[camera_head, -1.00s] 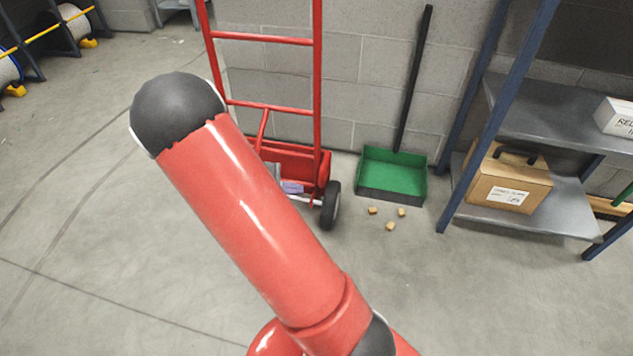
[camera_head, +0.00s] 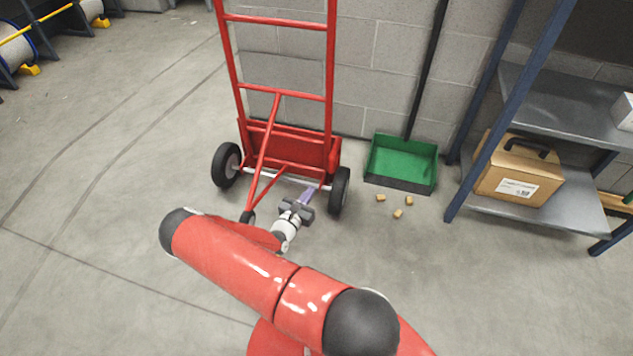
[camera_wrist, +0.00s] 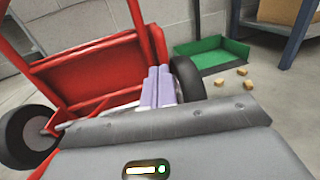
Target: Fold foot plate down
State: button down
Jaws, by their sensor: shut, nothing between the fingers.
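A red hand truck (camera_head: 279,95) stands upright against the block wall. Its red foot plate (camera_head: 312,150) is a flat panel low between the two wheels, raised and tilted up near the frame. In the wrist view the foot plate (camera_wrist: 88,75) fills the left middle. My gripper (camera_head: 307,194) is shut and empty, low in front of the truck, just left of its right wheel (camera_head: 340,190). In the wrist view its purple fingers (camera_wrist: 157,86) are together beside the plate's right edge; whether they touch it, I cannot tell.
A green dustpan (camera_head: 402,162) with a long black handle stands right of the truck, with small tan blocks (camera_head: 397,213) on the floor before it. A blue-legged shelf (camera_head: 560,210) holding a cardboard box (camera_head: 518,170) is farther right.

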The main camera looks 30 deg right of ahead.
send_near(332, 151)
jog(key=d, duration=0.1)
jog(key=d+f, duration=0.2)
jog(key=shift+w+d+f, duration=0.25)
jog(key=shift+w+d, duration=0.05)
jog(key=shift+w, duration=0.05)
jog(key=w+d+r, duration=0.1)
jog(key=w+d+b, duration=0.1)
jog(key=w+d, duration=0.1)
jog(key=w+d+r, duration=0.1)
jog(key=d, duration=0.1)
jog(key=shift+w+d+r, duration=0.15)
jog(key=shift+r, duration=0.25)
jog(key=shift+w+r, duration=0.1)
jog(key=shift+r, duration=0.25)
jog(key=r, duration=0.4)
jog(key=w+a+r+p, duration=0.1)
jog(key=r, duration=0.3)
jog(key=a+r+p, duration=0.1)
jog(key=r, duration=0.4)
jog(key=shift+w, duration=0.3)
